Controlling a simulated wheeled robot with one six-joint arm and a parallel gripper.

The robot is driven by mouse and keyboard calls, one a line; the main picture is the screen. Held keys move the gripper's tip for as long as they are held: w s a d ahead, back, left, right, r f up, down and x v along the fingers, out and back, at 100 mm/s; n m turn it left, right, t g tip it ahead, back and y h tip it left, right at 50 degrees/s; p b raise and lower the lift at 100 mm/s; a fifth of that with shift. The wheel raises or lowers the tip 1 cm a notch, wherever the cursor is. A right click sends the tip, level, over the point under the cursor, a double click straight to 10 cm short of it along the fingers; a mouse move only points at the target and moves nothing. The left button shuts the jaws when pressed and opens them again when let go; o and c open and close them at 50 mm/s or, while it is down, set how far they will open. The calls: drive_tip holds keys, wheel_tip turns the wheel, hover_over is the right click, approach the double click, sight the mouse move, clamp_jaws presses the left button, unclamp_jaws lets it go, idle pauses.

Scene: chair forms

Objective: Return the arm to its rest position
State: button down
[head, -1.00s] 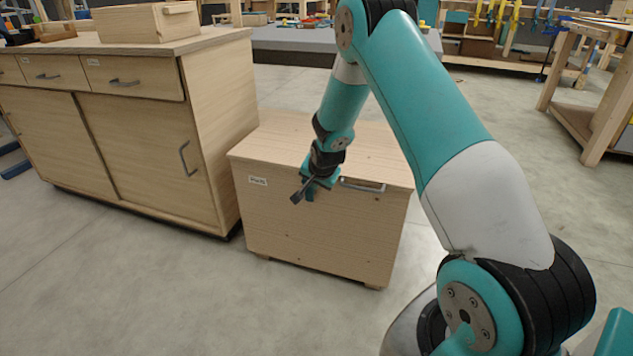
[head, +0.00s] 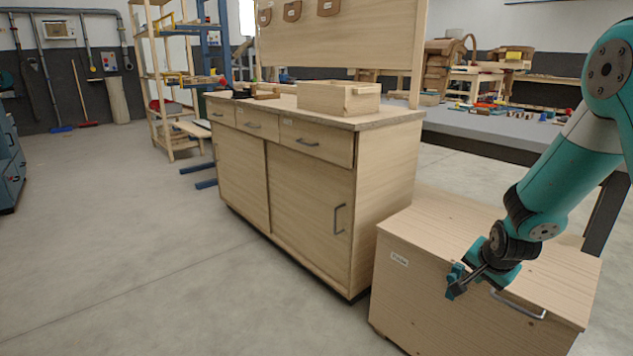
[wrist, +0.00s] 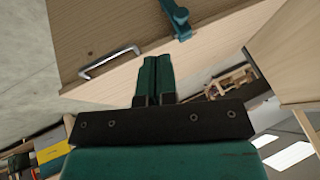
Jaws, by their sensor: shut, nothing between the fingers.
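My arm reaches in from the right in the head view, teal and bent downward. My gripper (head: 457,281) hangs at the front of a low wooden chest (head: 420,305), just left of its metal handle (head: 518,304). Whether it touches the chest is unclear. In the wrist view, the two teal fingers (wrist: 155,76) lie side by side, shut and empty. The chest handle (wrist: 110,62) shows beyond them at the left. A small teal piece (wrist: 178,18) shows at the top; I cannot tell what it is.
A wooden cabinet (head: 309,195) with drawers and sliding doors stands left of the chest, with a wooden box (head: 338,98) on top. A grey bench (head: 475,125) stands behind. The concrete floor (head: 130,250) at the left is clear.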

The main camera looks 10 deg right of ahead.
drive_tip(key=s+a+r+n+g+y, duration=0.1)
drive_tip(key=s+a+r+n+y, duration=0.1)
drive_tip(key=s+a+r+n, duration=0.3)
drive_tip(key=s+a+r+n+y, duration=0.1)
drive_tip(key=a+r, duration=0.2)
drive_tip(key=a, duration=0.5)
drive_tip(key=s+a+r+n+g+y, duration=0.1)
drive_tip(key=s+a+r+n+y, duration=0.1)
drive_tip(key=s+a+r+n, duration=0.3)
drive_tip(key=s+a+r+n+g+y, duration=0.1)
drive_tip(key=s+a+r+n+g, duration=0.15)
drive_tip(key=s+a+n, duration=0.4)
drive_tip(key=s+a+r+n+g, duration=0.1)
drive_tip(key=s+a+r, duration=0.2)
drive_tip(key=s, duration=0.7)
wheel_tip(320, 180, up, 29)
drive_tip(key=p, duration=2.9)
drive_tip(key=shift+s, duration=0.4)
drive_tip(key=shift+f+g, duration=0.1)
drive_tip(key=shift+g, duration=0.15)
